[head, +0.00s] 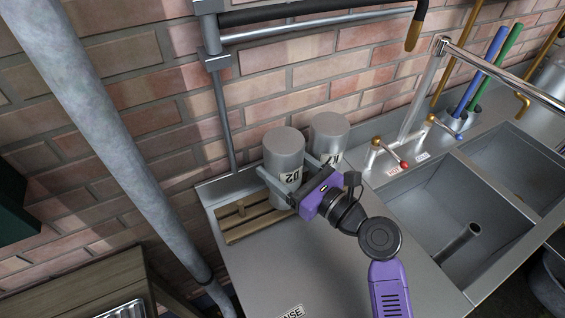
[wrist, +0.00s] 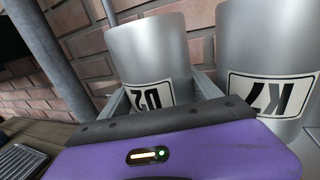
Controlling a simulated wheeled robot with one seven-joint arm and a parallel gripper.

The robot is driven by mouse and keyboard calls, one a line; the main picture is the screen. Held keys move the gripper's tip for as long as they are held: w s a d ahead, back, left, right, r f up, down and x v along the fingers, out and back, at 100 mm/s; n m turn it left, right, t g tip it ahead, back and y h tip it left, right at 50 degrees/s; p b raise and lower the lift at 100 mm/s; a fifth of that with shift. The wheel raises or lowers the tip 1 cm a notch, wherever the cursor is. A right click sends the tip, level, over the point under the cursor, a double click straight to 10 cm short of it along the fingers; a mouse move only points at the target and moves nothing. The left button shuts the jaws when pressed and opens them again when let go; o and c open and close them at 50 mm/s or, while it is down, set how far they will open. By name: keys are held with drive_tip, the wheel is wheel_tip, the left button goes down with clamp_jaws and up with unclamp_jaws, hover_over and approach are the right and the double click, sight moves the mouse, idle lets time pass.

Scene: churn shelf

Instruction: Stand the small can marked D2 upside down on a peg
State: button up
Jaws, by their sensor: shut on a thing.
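The small grey can marked D2 (head: 284,150) is upside down, its flat closed end up and its label inverted. It also shows in the wrist view (wrist: 150,50). My gripper (head: 287,168) is shut on it, one finger on each side of the can. The can is upright over the slatted wooden rack (head: 232,236) at the left end of the steel counter. A short peg (head: 241,207) shows bare on the rack, left of the can. The can's lower rim is partly hidden by my gripper, so I cannot tell whether it rests on a peg.
A second grey can (head: 330,130), also inverted, stands close to the right of D2; it fills the right of the wrist view (wrist: 268,40). Taps (head: 390,152) and sink basins (head: 440,205) lie further right. A brick wall is behind. A thick grey pipe (head: 110,130) slants down at left.

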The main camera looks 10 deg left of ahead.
sight(298, 177)
drive_tip(key=o, duration=1.6)
drive_tip(key=shift+o, duration=0.2)
drive_tip(key=shift+f, duration=0.1)
drive_tip(key=v, duration=0.7)
drive_tip(key=shift+s+d+b, duration=0.25)
drive_tip(key=shift+d+b, duration=0.05)
